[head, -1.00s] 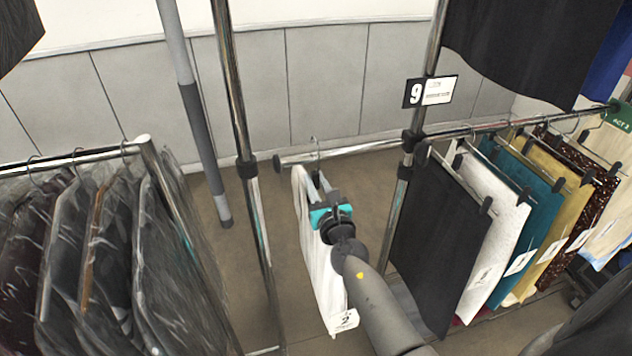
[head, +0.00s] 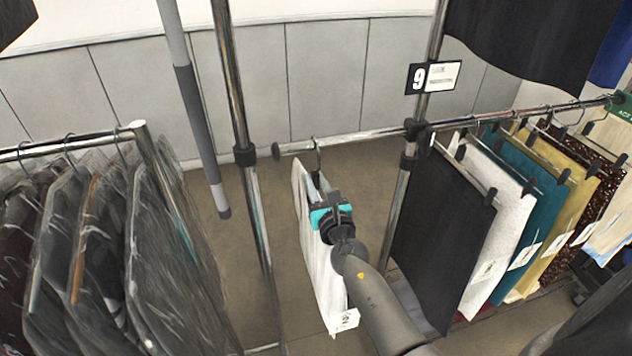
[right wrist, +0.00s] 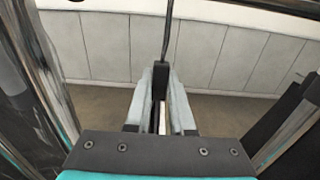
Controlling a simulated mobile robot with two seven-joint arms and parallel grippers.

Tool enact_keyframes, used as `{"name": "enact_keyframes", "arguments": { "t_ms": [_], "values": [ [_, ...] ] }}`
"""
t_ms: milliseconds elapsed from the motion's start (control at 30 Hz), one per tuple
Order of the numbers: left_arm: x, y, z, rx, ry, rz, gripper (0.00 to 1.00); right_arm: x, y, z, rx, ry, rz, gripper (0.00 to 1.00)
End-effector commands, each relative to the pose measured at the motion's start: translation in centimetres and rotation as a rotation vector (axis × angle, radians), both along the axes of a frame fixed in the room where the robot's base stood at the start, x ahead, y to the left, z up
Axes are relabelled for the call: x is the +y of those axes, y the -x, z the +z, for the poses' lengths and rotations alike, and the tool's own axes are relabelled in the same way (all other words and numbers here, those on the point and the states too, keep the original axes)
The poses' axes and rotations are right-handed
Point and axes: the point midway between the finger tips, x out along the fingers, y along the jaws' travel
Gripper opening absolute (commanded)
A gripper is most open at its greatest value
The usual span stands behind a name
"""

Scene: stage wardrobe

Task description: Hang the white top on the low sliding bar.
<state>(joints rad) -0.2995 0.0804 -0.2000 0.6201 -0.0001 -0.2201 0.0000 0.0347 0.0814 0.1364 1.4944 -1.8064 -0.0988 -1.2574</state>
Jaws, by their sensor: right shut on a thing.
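The white top (head: 315,255) hangs upright on a dark hanger, with a white tag (head: 346,320) at its lower corner. My right gripper (head: 322,196) is shut on the hanger just below its hook (head: 317,150). In the right wrist view the fingers (right wrist: 161,100) close on the dark hanger neck (right wrist: 160,80), and its thin stem rises out of the picture. The low sliding bar (head: 360,137) is a chrome rail with a round end cap. The hook overlaps the bar near its left end; I cannot tell whether it rests over it. My left gripper is not in view.
Right of the upright post with the number 9 sign (head: 432,77), a black garment (head: 440,240) and several others fill the bar. Another post (head: 233,90) stands left of the top. A rack of bagged garments (head: 90,250) stands at left. The bar's left stretch is otherwise bare.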

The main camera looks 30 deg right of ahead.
Motion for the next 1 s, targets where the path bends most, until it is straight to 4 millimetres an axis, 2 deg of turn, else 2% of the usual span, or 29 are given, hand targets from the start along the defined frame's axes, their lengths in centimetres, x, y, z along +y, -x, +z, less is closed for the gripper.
{"name": "enact_keyframes", "arguments": {
  "t_ms": [233,267,533,833,1000],
  "values": [
    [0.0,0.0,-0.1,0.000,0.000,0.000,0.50,0.0,0.0,0.0,-0.002,0.001,0.000,0.00],
    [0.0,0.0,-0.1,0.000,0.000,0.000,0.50,0.0,0.0,0.0,-0.002,0.001,0.000,0.25],
    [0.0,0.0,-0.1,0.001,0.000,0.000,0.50,0.0,0.0,0.0,-0.001,0.000,0.000,0.55],
    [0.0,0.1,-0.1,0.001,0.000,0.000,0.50,0.0,0.1,-0.2,0.002,0.000,0.000,0.56],
    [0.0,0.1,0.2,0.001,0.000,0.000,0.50,0.3,1.4,-0.2,0.003,0.000,0.001,0.56]
  ]
}}
